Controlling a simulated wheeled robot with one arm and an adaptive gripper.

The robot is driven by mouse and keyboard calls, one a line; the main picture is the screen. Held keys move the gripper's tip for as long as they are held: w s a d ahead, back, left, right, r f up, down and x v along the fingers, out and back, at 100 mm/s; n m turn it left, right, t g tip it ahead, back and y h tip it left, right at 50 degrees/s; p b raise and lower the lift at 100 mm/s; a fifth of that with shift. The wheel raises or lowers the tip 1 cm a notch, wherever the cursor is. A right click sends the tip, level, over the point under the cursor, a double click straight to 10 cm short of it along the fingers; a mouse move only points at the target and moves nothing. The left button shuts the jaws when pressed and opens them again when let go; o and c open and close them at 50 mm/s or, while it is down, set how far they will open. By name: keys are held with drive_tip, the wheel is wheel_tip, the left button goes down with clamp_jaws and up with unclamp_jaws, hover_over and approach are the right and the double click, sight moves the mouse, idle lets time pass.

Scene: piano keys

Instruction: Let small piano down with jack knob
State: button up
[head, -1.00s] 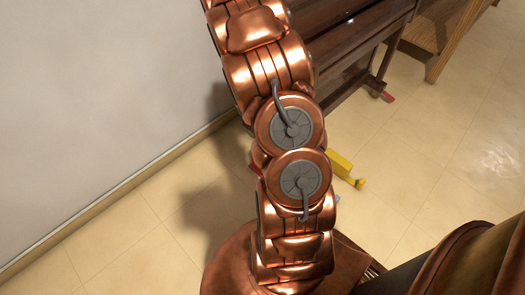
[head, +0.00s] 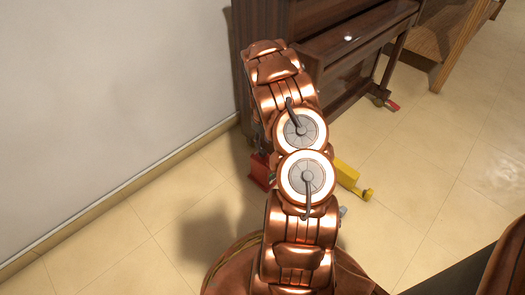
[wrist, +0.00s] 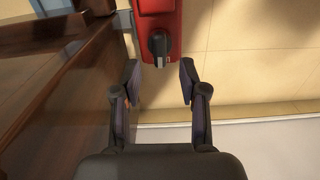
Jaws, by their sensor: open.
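The small piano (head: 345,50) is dark brown and stands at the top middle of the head view; its dark wood (wrist: 50,110) fills the left of the wrist view. A red jack (head: 261,171) is on the floor by the piano, partly hidden behind my arm. In the wrist view the red jack (wrist: 158,14) is at the top, with its black knob (wrist: 158,45) facing my gripper. My gripper (wrist: 159,80) is open and empty, its fingertips just short of the knob and on either side of its line. My arm hides the gripper in the head view.
A yellow object (head: 352,180) lies on the tiled floor right of my arm. A small red piece (head: 391,104) is by the piano's right leg. A brown wooden piece of furniture (head: 440,40) stands at upper right. The wall (head: 110,100) is on the left.

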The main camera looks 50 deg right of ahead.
sight(262, 150)
wheel_tip(262, 150, down, 5)
drive_tip(key=shift+f+b, duration=0.1)
drive_tip(key=shift+b, duration=0.75)
clamp_jaws()
